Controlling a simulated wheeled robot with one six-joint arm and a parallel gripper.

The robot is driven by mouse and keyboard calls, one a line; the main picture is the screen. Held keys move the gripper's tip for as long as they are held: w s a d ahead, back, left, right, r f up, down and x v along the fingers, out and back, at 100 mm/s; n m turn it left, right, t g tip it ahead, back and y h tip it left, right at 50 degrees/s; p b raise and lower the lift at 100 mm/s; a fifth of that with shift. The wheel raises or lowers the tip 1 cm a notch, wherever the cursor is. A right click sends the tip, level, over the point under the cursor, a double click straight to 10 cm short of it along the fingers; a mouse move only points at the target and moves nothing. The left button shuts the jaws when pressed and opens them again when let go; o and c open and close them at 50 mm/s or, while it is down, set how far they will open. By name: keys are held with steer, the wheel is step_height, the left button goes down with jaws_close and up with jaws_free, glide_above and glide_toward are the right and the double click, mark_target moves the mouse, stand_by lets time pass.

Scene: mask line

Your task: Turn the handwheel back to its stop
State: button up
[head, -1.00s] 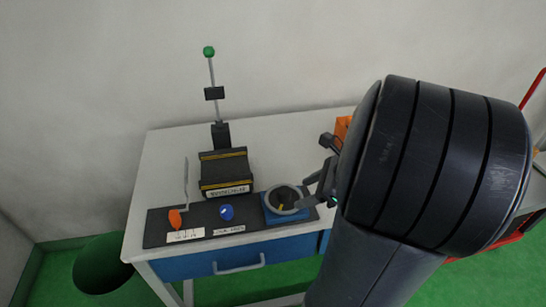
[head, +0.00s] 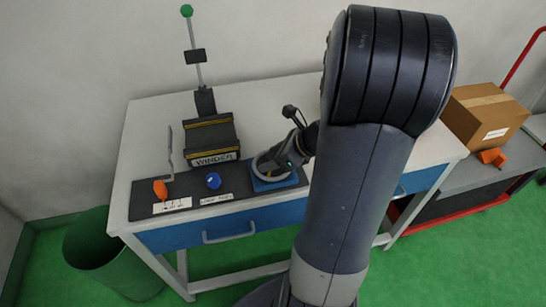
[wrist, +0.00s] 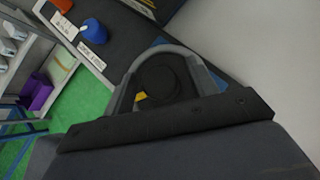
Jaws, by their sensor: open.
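The handwheel (head: 257,166) is a grey ring on a blue square base (head: 276,184), at the right end of the dark panel on the bench. My gripper (head: 272,161) is over it from the right and hides much of it. In the wrist view the grey rim of the handwheel (wrist: 165,50) arches around a dark hub (wrist: 165,77). A yellow mark (wrist: 141,97) shows at the lower left of the hub. My gripper is open at the wheel; whether its fingers touch the rim cannot be told.
A blue knob (head: 213,181) and an orange-handled lever (head: 160,189) stand left of the wheel. The winder box (head: 212,142) with its green-topped rod is behind. A cardboard box (head: 484,115) sits at the right. A green bin (head: 108,262) stands at the floor left.

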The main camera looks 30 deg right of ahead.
steer(key=c, duration=1)
steer(key=shift+o, duration=0.2)
